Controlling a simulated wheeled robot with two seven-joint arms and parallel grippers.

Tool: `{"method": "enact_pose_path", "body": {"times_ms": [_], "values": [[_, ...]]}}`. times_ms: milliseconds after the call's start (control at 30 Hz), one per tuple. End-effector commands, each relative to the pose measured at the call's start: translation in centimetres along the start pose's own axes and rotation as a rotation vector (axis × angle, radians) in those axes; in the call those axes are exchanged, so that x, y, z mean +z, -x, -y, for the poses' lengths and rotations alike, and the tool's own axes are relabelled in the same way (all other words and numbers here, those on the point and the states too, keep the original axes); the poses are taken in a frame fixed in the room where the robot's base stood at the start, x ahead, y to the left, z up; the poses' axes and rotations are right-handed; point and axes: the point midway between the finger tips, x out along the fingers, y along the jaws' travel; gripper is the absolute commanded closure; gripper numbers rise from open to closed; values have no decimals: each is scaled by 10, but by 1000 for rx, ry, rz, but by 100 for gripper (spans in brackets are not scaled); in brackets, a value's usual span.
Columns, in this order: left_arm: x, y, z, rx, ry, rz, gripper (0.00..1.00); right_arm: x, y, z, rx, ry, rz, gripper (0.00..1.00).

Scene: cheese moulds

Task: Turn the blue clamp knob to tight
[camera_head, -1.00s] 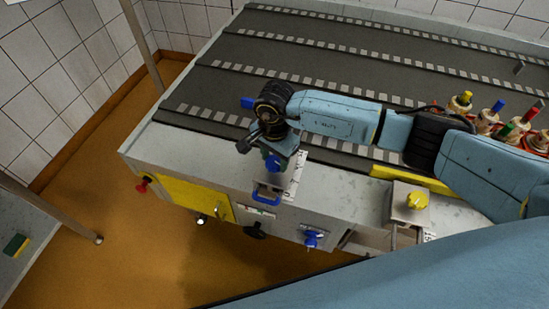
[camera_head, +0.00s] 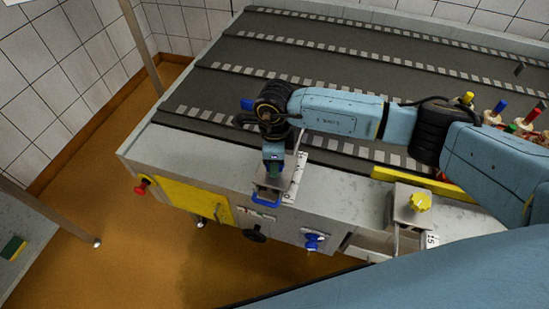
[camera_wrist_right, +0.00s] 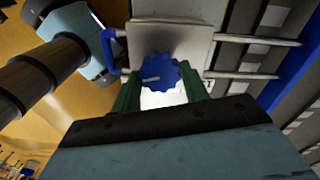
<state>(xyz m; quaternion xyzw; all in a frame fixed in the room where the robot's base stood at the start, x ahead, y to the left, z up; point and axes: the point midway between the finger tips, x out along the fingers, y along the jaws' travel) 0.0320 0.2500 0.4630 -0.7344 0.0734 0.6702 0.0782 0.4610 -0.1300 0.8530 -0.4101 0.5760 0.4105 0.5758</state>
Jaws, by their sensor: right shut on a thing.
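The blue clamp knob (camera_wrist_right: 162,72) shows in the right wrist view as a scalloped disc with a pale pointer mark, on a grey metal plate (camera_wrist_right: 170,35). My right gripper (camera_wrist_right: 161,90) has its green fingers on either side of the knob and is shut on it. In the head view my right gripper (camera_head: 273,168) points down over the clamp at the machine's front edge and hides the knob. A blue handle (camera_head: 265,201) sticks out in front of the clamp plate. My left gripper is not in view.
A second clamp with a yellow knob (camera_head: 420,202) stands to the right. The front panel holds a lower blue knob (camera_head: 315,241), a black knob (camera_head: 255,234) and a red button (camera_head: 143,186). Several coloured-topped items stand at the far right.

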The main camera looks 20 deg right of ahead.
Motion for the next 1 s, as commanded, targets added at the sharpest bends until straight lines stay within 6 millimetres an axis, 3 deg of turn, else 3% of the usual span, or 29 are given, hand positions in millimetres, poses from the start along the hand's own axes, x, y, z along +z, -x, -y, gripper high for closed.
{"method": "enact_pose_path", "body": {"times_ms": [600,1000], "values": [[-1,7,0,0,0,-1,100,0,1,0,-1,-558,0,78],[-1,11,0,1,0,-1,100,0,1,1,-1,-764,-1,78]]}}
